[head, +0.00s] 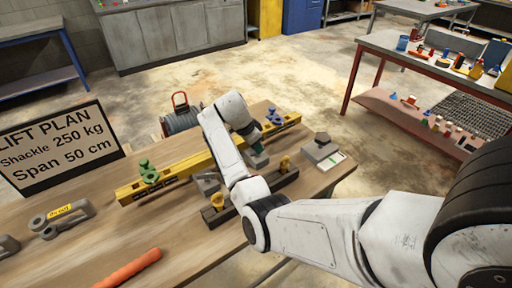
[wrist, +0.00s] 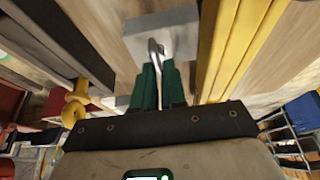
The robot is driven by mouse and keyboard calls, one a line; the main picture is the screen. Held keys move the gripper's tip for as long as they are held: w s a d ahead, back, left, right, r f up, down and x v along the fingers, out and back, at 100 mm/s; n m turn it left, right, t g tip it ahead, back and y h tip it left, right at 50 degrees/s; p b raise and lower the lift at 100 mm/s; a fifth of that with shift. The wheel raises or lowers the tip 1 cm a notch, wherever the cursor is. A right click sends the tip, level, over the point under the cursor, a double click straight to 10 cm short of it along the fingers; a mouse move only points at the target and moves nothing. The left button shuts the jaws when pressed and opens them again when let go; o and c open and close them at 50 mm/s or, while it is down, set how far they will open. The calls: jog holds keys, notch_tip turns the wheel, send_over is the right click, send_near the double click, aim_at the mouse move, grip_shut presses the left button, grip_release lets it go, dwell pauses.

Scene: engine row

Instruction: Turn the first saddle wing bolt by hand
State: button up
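My gripper (head: 258,160) has dark green fingers and points down between the yellow beam (head: 178,169) and a dark bar (head: 260,190) on the wooden table. In the wrist view the fingers (wrist: 158,84) are close together around a thin bent metal piece, above a grey plate (wrist: 178,35); whether they grip it is unclear. A green winged fitting (head: 148,173) sits on the beam's near end and a blue one (head: 274,117) near its far end. Yellow wing bolts stand on the dark bar, one near (head: 217,202), one far (head: 284,165). Which is the first saddle bolt is not marked.
A lift plan sign (head: 58,145), a grey shackle (head: 62,217) and an orange rod (head: 128,267) occupy the table's left. A grey block (head: 322,152) lies at the right edge. A cable reel (head: 181,118) stands behind. The front middle of the table is clear.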

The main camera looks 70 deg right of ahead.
jog(key=o, duration=0.4)
jog(key=b+v, duration=0.1)
jog(key=v, duration=0.9)
jog(key=shift+r+b, duration=0.35)
jog(key=shift+b, duration=0.05)
jog(key=shift+a+f, duration=0.1)
jog(key=shift+a, duration=0.05)
